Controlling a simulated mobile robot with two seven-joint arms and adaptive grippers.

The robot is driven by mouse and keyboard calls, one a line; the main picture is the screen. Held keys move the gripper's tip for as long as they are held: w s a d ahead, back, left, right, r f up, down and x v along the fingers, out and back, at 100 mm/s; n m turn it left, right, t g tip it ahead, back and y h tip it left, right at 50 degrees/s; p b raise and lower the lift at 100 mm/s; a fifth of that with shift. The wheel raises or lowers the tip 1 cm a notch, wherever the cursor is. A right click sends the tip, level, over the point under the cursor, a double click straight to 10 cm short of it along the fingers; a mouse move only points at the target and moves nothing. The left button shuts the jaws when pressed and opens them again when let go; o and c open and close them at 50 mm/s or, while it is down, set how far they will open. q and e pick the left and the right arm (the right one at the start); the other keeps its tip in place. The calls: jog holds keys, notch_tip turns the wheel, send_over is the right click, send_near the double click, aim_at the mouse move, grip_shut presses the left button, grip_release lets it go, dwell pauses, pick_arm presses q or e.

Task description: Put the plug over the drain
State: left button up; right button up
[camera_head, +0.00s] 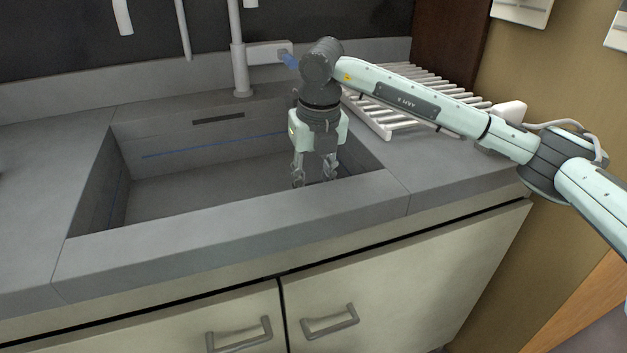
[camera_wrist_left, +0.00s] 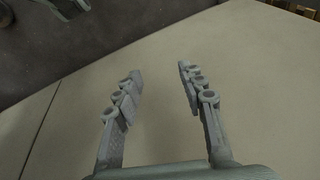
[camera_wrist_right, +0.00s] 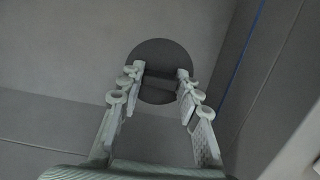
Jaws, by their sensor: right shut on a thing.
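My right gripper (camera_head: 314,178) reaches down into the right part of the sink (camera_head: 230,190). In the right wrist view its fingers (camera_wrist_right: 156,78) are closed on the raised grip of a dark round plug (camera_wrist_right: 160,50). The plug's disc lies beyond the fingertips, above or on the sink floor; I cannot tell if it touches. I cannot make out the drain; the plug, gripper or front sink wall may hide it. My left gripper (camera_wrist_left: 158,88) is open and empty in front of a pale cabinet surface (camera_wrist_left: 250,60); it is out of the head view.
The sink's front rim (camera_head: 230,225) and its right wall stand close to my right gripper. A faucet post (camera_head: 239,60) rises behind the sink. A white slatted rack (camera_head: 400,100) lies on the right counter under my right arm. Cabinet doors with handles (camera_head: 330,322) are below.

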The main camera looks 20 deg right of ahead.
jog(key=shift+f, duration=0.35)
jog(key=shift+f+b, duration=0.7)
jog(key=shift+b, duration=0.05)
jog(key=shift+f+b, duration=0.3)
jog(key=shift+f, duration=0.45)
pick_arm(q)
jog(key=a+v, duration=0.1)
jog(key=v, duration=0.6)
jog(key=shift+w+r+t+b, duration=0.3)
jog(key=shift+r+b, duration=0.05)
pick_arm(e)
jog(key=shift+f, duration=0.1)
pick_arm(q)
jog(key=shift+s+f+y+b, duration=0.1)
jog(key=shift+f+y+b, duration=0.2)
jog(key=shift+f, duration=0.15)
pick_arm(e)
jog(key=shift+f, duration=0.2)
